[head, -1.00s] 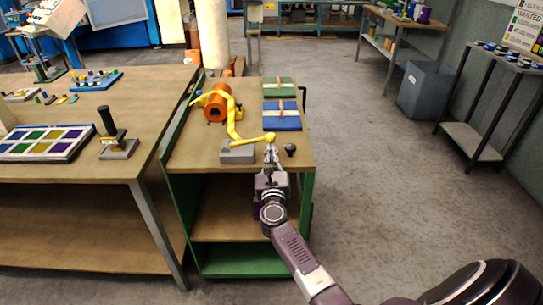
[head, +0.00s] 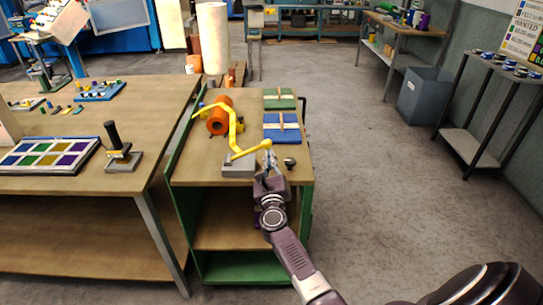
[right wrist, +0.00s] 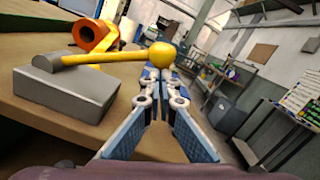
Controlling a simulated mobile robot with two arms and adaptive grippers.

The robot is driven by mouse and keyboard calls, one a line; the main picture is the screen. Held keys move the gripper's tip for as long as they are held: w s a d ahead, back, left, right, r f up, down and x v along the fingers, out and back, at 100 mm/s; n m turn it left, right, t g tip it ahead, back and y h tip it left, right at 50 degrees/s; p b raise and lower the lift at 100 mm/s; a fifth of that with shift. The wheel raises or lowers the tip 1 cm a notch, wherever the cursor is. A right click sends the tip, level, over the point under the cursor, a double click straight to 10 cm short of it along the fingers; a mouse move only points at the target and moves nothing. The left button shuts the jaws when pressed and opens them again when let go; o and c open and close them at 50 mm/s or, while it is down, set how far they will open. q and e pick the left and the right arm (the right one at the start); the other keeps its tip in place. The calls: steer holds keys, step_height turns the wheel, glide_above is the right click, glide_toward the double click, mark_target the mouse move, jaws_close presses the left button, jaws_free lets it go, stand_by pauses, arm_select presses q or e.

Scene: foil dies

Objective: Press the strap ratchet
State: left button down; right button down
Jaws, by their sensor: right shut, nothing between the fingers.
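The strap ratchet has a grey block (head: 238,165) near the front edge of the small green-framed bench and a yellow lever with a round knob (head: 267,144). The lever slants up to the right from the block. The block (right wrist: 67,87) and knob (right wrist: 162,54) also show in the right wrist view. A yellow strap (head: 232,122) runs back over an orange roll (head: 220,116). My right gripper (head: 269,166) is shut and empty, its tips (right wrist: 161,76) just below the knob in the picture. I cannot tell whether they touch it. My left gripper is out of view.
A dark knob (head: 290,162) stands on the bench right of my gripper. Blue (head: 281,133) and green (head: 280,104) pads lie behind it. A wooden table (head: 150,110) holds a stamp-like tool (head: 122,160) at left.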

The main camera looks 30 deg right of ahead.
steer(key=w+a+r+n+p, duration=0.2)
steer(key=a+r+n+p, duration=0.2)
steer(key=r+n+p, duration=0.2)
steer(key=shift+w+a+r+y+p, duration=0.2)
steer(key=shift+w+r+y+p, duration=0.15)
steer(key=shift+r+p, duration=0.5)
steer(key=shift+w+r, duration=0.1)
steer(key=shift+r, duration=0.05)
steer(key=shift+a, duration=0.15)
